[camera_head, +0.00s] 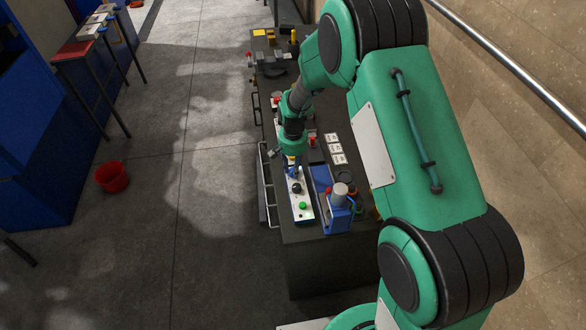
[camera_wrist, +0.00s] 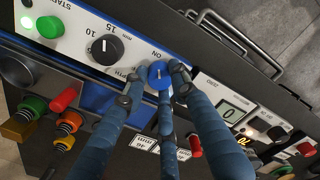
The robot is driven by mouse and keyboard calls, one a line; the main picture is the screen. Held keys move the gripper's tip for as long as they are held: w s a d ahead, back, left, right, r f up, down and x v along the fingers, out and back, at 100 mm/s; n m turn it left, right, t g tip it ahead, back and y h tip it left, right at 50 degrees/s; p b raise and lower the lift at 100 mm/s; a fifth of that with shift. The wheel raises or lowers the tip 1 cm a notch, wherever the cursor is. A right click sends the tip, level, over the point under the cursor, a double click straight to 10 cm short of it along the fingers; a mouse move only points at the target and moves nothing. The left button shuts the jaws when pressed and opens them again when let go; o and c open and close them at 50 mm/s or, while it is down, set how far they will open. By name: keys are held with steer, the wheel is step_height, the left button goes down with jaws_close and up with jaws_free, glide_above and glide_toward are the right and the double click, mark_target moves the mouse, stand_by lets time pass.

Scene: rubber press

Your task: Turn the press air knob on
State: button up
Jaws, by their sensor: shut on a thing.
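The blue air knob (camera_wrist: 157,72) sits on a white control panel (camera_wrist: 82,16) in the wrist view, with the printed word ON beside it. A pale pointer mark shows on its face, but its exact setting is hard to read. My gripper (camera_wrist: 159,82) has blue-grey fingers closed around the knob, with fingertips on its left and right sides and another finger below it. In the head view my gripper (camera_head: 291,161) reaches down to the far end of the white panel (camera_head: 300,213), and the fingers largely hide the knob there.
A black dial (camera_wrist: 105,49) and a green button (camera_wrist: 49,27) share the panel. A blue device with a grey cylinder (camera_head: 340,191) stands close beside the panel on the dark bench (camera_head: 325,265). A red bucket (camera_head: 112,177) is on the floor.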

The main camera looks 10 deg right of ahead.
steer(key=o, duration=1.2)
steer(key=shift+c, duration=0.2)
step_height(320, 180, up, 12)
